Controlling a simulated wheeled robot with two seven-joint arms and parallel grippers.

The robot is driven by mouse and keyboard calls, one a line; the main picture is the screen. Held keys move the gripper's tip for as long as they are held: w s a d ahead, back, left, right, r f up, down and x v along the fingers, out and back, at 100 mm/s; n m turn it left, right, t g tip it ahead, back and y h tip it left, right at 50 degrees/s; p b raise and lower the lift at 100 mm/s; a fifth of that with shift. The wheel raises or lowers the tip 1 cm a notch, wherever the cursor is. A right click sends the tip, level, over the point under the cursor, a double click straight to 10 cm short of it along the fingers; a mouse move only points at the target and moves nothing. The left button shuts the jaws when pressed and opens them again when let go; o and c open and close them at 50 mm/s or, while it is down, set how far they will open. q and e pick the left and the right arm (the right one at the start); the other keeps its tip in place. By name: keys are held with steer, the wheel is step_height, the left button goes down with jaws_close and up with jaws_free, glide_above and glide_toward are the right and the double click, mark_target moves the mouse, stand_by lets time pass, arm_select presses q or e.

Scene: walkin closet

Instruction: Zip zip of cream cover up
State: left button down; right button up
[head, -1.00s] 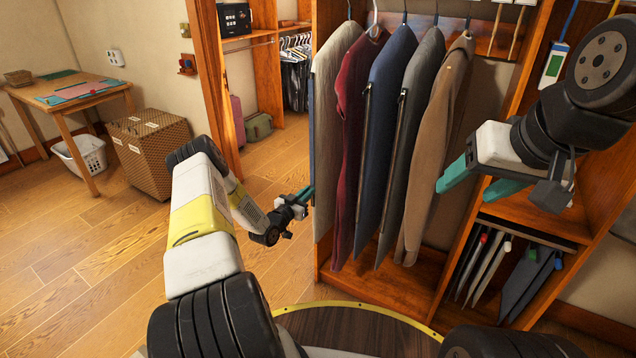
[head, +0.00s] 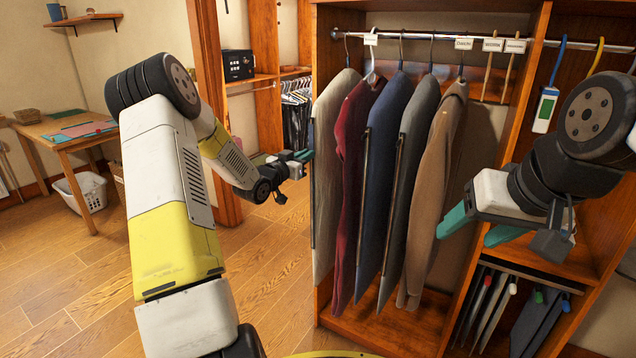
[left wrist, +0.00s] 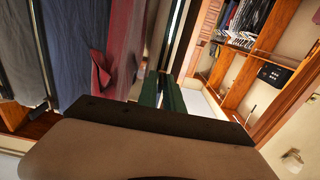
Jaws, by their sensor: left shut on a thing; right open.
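The cream cover (head: 337,140) hangs leftmost on the rail, with a dark strip (head: 313,215) along its left edge. My left gripper (head: 305,156) is at that edge, in the upper half of the cover. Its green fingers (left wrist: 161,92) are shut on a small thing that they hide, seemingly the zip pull. In the left wrist view the cream cover (left wrist: 127,45) is beside the fingers. My right gripper (head: 470,228) is open and empty, in front of the closet's right side, away from the cream cover.
Dark red (head: 354,155), blue (head: 383,160) and grey (head: 415,150) covers and a brown coat (head: 440,160) hang close to the right of the cream cover. The wooden closet (head: 535,90) frames them. Open floor (head: 270,300) lies to the left.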

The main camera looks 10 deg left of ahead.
arm_select(q)
step_height(320, 180, up, 10)
steer(key=shift+r, duration=0.1)
stand_by(0.4)
steer(key=c, duration=1.6)
jaws_free()
steer(key=shift+s, duration=0.1)
steer(key=v, duration=0.7)
steer(key=shift+s+a, duration=0.1)
steer(key=shift+s, duration=0.15)
